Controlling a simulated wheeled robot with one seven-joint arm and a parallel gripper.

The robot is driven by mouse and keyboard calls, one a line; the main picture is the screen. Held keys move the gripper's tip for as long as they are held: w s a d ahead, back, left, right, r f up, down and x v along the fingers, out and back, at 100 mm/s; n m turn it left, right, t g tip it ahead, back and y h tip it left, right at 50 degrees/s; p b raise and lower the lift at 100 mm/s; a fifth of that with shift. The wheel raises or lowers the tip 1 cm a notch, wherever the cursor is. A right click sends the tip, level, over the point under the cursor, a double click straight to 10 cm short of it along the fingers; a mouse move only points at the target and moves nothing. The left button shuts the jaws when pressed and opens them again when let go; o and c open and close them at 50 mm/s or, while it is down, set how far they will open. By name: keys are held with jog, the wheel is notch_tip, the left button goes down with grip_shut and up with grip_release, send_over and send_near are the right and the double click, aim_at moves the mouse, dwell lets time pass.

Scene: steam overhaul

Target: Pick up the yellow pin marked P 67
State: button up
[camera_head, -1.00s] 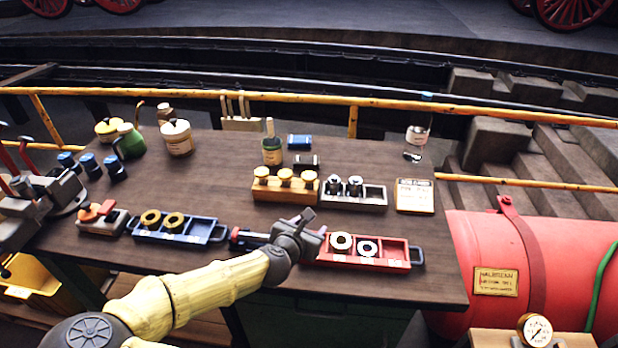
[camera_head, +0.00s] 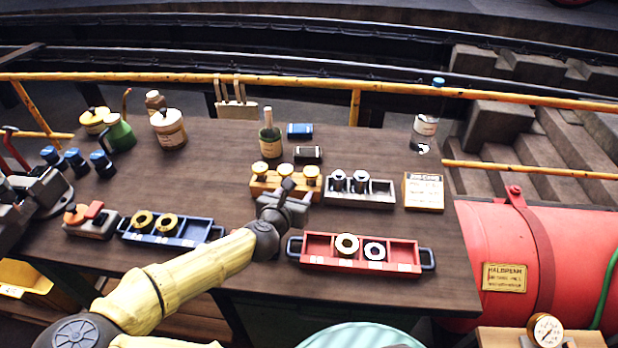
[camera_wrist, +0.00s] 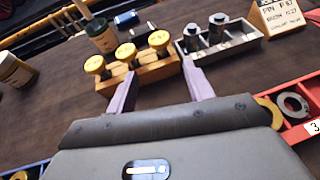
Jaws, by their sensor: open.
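Three yellow-headed pins stand in a wooden block (camera_head: 268,189) near the middle of the table: a left pin (camera_head: 259,169), a middle pin (camera_head: 286,170) and a right pin (camera_head: 312,172). No marking on them is readable, so I cannot tell which is P 67. The wrist view shows the left pin (camera_wrist: 95,65), middle pin (camera_wrist: 126,52) and right pin (camera_wrist: 159,40) ahead of my fingers. My gripper (camera_head: 287,190) is just in front of the block, partly covering it in the head view. In the wrist view my gripper (camera_wrist: 160,88) is open, with nothing between its fingers.
A grey block (camera_head: 380,198) with two dark pins stands right of the wooden block. A lettered card (camera_head: 424,192) is beyond it. A red tray (camera_head: 330,262) and blue tray (camera_head: 196,240) hold rings in front. A green bottle (camera_head: 270,145) stands behind the wooden block.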

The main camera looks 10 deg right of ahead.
aim_at(310, 176)
jog(key=p+x, duration=0.1)
jog(key=x, duration=1.1)
jog(key=shift+w+d+p, duration=0.1)
jog(key=shift+p, duration=0.2)
jog(key=x, duration=0.1)
jog(key=p+x, duration=0.1)
jog(key=x, duration=0.2)
jog(key=shift+w+d+r+p, duration=0.15)
jog(key=shift+w+r+p, duration=0.05)
jog(key=shift+w+p, duration=0.25)
jog(key=shift+w+f, duration=0.15)
jog(key=shift+w, duration=0.05)
jog(key=shift+d, duration=0.1)
